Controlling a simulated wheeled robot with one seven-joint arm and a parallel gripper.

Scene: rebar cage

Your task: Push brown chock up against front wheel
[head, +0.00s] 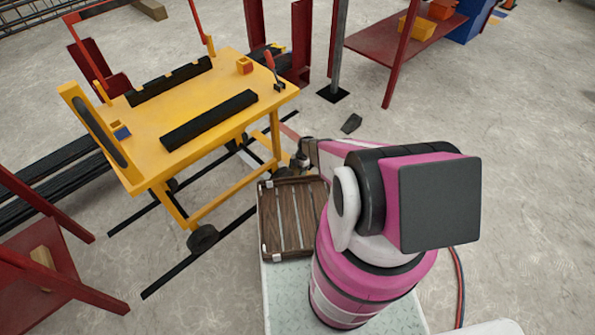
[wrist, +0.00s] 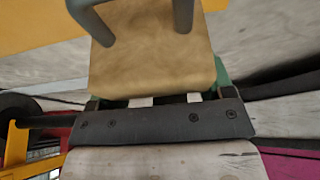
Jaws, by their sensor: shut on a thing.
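The brown chock (wrist: 150,65) is a tan-brown block filling the upper middle of the wrist view. My gripper (wrist: 137,28) has its two grey fingers shut on it. In the head view my gripper (head: 303,157) is beside the right end of the yellow cart, above the far edge of the tray; the chock cannot be made out there. One dark cart wheel (head: 203,238) stands on a black rail at the cart's near left corner. A dark wheel (wrist: 15,110) shows at the left edge of the wrist view. I cannot tell which wheel is the front one.
The yellow cart (head: 205,95) carries black bars. A small dark block (head: 351,123) lies on the floor.

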